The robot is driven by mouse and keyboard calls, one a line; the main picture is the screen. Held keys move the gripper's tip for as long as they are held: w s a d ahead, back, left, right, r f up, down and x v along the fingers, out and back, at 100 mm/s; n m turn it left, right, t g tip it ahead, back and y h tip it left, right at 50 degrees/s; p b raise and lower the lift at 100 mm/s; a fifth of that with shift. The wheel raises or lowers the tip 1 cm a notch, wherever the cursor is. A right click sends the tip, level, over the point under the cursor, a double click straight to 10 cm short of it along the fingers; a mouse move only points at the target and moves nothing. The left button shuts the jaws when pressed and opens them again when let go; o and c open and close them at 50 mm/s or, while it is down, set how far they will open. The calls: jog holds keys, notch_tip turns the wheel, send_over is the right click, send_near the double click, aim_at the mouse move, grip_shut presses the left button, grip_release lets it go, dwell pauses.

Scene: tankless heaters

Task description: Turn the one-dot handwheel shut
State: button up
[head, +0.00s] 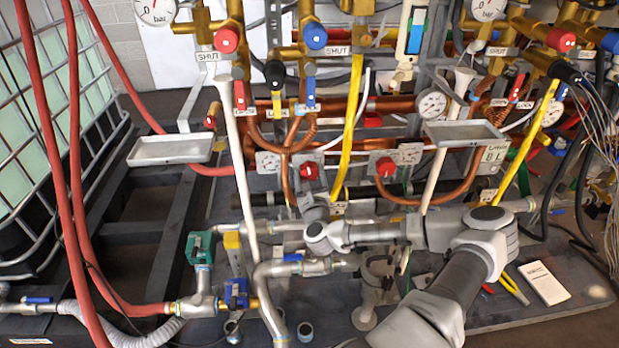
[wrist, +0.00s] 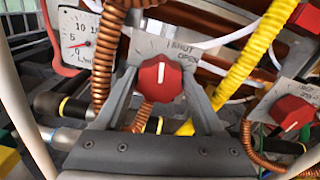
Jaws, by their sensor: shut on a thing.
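A red round handwheel (wrist: 160,80) with a white pointer line sits between the fingers of my gripper (wrist: 161,92) in the wrist view. The fingers press on its left and right sides. Its pointer stands about upright. The plate behind it (wrist: 186,50) reads SHUT at the upper right and OPEN below that. I cannot make out dots on it. In the head view this handwheel (head: 309,170) is at the lower middle, with my gripper (head: 313,204) just in front. A second red handwheel (wrist: 292,112) is at the right, apart from my gripper; the head view shows it too (head: 386,167).
A dial gauge (wrist: 80,38) is left of the held handwheel. A copper coil (wrist: 106,60) and a yellow hose (wrist: 245,62) pass close on either side. Grey trays (head: 170,150) (head: 466,133) and pale pipes stand in front. Red hoses (head: 48,140) hang at the left.

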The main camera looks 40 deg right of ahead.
jog(key=shift+m, duration=0.9)
jog(key=shift+r+b, duration=0.1)
jog(key=shift+b, duration=0.2)
jog(key=o, duration=1.1)
jog(key=shift+s, duration=0.1)
jog(key=p+v, duration=0.3)
jog(key=v, duration=1.4)
jog(key=shift+a, duration=0.2)
